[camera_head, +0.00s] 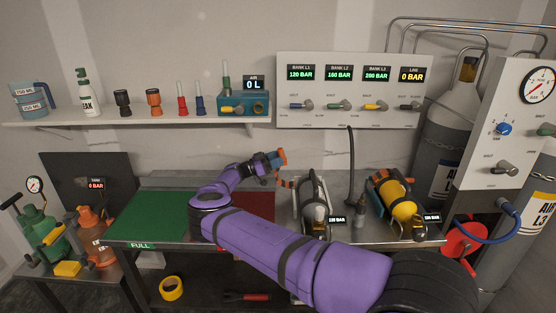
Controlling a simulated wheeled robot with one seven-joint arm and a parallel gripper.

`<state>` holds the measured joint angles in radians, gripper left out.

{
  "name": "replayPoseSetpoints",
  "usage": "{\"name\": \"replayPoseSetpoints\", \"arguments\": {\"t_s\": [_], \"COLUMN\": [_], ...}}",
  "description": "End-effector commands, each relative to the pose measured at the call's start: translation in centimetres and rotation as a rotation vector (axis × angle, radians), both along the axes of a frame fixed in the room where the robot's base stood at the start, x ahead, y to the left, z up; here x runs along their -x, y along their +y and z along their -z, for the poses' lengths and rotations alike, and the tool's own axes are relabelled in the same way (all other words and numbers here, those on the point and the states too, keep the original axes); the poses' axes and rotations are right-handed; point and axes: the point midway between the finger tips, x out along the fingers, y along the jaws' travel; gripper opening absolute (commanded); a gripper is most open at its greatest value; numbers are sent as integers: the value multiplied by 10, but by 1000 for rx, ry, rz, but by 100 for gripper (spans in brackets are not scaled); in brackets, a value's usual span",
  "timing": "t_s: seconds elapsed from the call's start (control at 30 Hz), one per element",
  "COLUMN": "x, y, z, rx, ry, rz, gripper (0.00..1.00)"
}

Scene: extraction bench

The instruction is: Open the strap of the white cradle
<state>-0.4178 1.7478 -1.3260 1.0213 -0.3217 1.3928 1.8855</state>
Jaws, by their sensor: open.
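The white cradle (328,213) stands on the bench right of centre and holds a dark grey cylinder (309,192). Dark bands with orange parts cross its upper end, and an orange strap piece (285,182) sticks out to its left. Whether the strap is fastened is too small to tell. My gripper (279,157) is open, above and to the left of the cradle's upper end, apart from it and with nothing seen in it. My own purple arm covers the bench in front and the cradle's lower front.
A second cradle with a yellow cylinder (402,208) stands to the right, with a small grey bottle (360,212) between. A black hose (351,170) hangs behind. The green mat (155,217) is bare. A shelf (150,122) runs above on the left.

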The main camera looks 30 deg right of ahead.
Motion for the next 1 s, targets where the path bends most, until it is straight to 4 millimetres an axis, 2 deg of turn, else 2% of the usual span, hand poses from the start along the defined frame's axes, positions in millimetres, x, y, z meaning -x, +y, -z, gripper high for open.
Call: {"name": "replayPoseSetpoints", "arguments": {"t_s": [0.3, 0.5, 0.7, 1.0], "x": [-19, -29, -33, -33], "y": [51, 79, 90, 91], "z": [16, 24, 27, 27], "rx": [-2, -1, 0, 0], "ry": [1, 0, 1, 0], "rz": [-6, -5, -3, -2], "gripper": [52, 52, 52, 52]}}
